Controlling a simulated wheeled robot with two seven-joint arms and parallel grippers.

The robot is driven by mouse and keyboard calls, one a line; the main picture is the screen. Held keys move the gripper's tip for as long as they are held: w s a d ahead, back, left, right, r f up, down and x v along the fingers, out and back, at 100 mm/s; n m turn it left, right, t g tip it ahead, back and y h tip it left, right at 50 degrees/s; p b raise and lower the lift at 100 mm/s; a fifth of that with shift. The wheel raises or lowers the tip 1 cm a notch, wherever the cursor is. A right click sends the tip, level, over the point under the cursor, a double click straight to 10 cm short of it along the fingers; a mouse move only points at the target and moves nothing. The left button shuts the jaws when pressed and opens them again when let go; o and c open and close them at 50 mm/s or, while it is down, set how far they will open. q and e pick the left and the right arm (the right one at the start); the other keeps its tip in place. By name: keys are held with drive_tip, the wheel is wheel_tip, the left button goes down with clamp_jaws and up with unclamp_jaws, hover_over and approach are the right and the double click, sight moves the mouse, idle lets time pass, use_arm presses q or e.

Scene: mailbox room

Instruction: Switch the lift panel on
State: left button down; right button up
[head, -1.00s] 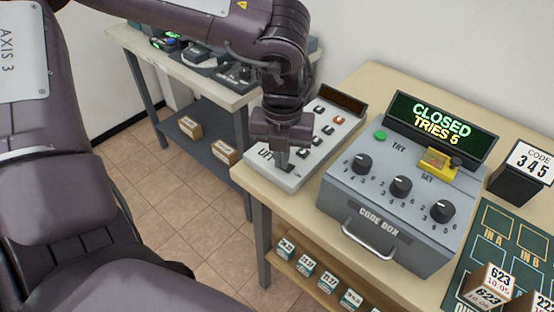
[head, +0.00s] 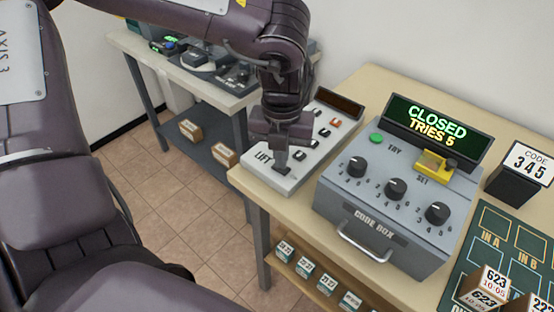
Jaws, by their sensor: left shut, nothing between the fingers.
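The lift panel (head: 283,183) is a pale sloped box marked LIFT on the left of the near table. It has several dark and red switches and a dark display (head: 340,102) at its back that shows no lit text. My left gripper (head: 281,168) is shut and empty, pointing down at the panel's front part beside the LIFT label. Its fingertips are at or just above a dark switch there; I cannot tell if they touch. The gripper hides part of the panel. My right gripper is not in view.
A grey code box (head: 390,212) with three knobs stands right of the panel; its display reads CLOSED, TRIES 5. A code sign 345 (head: 522,172) and a green mat (head: 505,250) lie further right. Another table (head: 125,40) with devices stands behind left.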

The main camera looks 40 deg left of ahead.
use_arm(q)
drive_tip(key=shift+w+d+r+p, duration=0.15)
drive_tip(key=shift+d+r+p, duration=0.05)
drive_tip(key=shift+r+p, duration=0.2)
drive_tip(key=shift+w+d+r+p, duration=0.2)
drive_tip(key=shift+r+p, duration=0.1)
drive_tip(key=shift+r, duration=0.1)
drive_tip(key=shift+s+r+p, duration=0.15)
drive_tip(key=shift+r+p, duration=0.7)
drive_tip(key=shift+r, duration=0.4)
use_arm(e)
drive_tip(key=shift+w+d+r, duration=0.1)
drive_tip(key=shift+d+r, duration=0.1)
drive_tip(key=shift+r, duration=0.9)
